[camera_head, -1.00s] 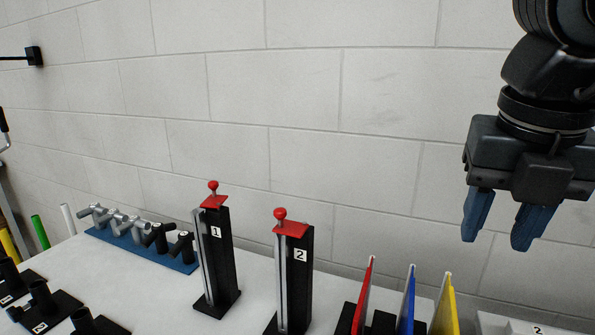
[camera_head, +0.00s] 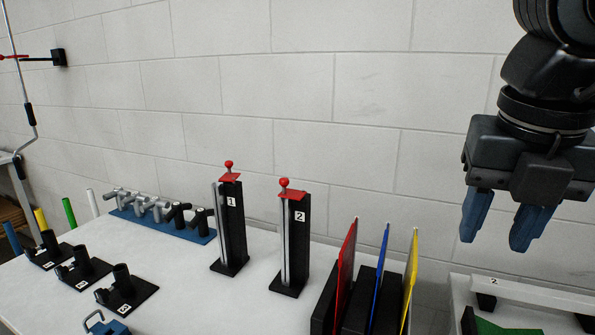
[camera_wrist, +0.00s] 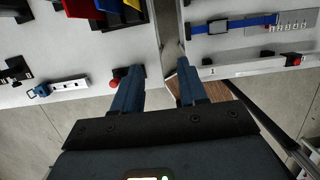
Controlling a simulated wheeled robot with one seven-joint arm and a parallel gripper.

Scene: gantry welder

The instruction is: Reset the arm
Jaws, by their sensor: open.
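My gripper (camera_head: 502,222) hangs at the right of the head view with its two blue fingers pointing down. The fingers are apart and nothing is between them. It is in front of the block wall, raised above the tables. In the wrist view my gripper (camera_wrist: 157,85) also shows open and empty, with table edges and floor beyond the fingertips.
A white table (camera_head: 185,291) holds black stands 1 (camera_head: 232,225) and 2 (camera_head: 291,240) with red tops, a blue rack (camera_head: 163,228) of metal fittings, and red, blue and yellow panels (camera_head: 408,280). A second table (camera_head: 540,300) with a green part stands at the right.

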